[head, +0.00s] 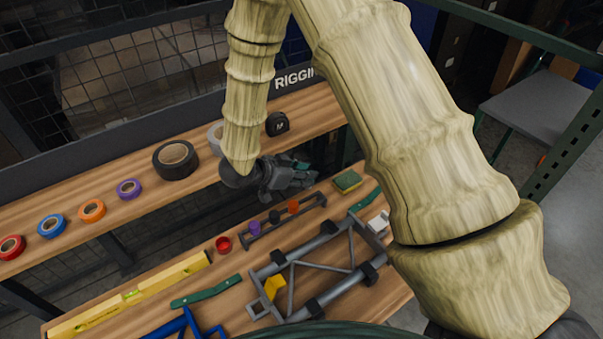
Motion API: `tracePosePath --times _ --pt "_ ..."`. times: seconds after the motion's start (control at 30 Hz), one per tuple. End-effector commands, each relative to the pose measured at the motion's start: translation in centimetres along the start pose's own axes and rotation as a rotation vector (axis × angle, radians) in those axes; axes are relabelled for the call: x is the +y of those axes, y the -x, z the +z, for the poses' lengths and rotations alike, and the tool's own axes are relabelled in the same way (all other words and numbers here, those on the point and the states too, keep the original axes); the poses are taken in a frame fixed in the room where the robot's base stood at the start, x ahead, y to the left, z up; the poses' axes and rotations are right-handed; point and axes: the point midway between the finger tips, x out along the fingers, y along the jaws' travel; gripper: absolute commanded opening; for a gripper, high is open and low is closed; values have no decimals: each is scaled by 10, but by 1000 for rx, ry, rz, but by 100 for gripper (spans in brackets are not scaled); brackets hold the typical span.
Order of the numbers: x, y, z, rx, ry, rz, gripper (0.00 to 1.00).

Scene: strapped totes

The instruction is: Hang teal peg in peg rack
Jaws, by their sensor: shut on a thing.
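My gripper (300,178) is dark grey and reaches in from the upper left, above the back of the lower bench. It is shut on the teal peg (301,164), of which only a small teal part shows between the dark fingers. The peg's tilt and lower end are hidden. The peg rack (312,206) is a dark slanting bar on the lower bench, just below the gripper in the picture. Purple, dark and orange pegs stand along it. The peg looks apart from the rack, but the exact gap cannot be told.
A red cup-like piece (223,243) stands left of the rack. A grey tube frame (325,275) lies in front, with a yellow level (130,294) at left and a sponge (347,181) at right. Tape rolls (175,159) line the upper shelf. My arm hides much of the right side.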

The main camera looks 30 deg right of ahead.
Motion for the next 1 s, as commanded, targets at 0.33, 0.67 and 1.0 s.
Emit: tracePosePath --times 0.33,0.67,1.0 --pt "-1 -9 16 1 2 -3 4" --pt "-2 -17 28 1 2 -4 4" --pt "-2 -25 41 1 2 -4 4"
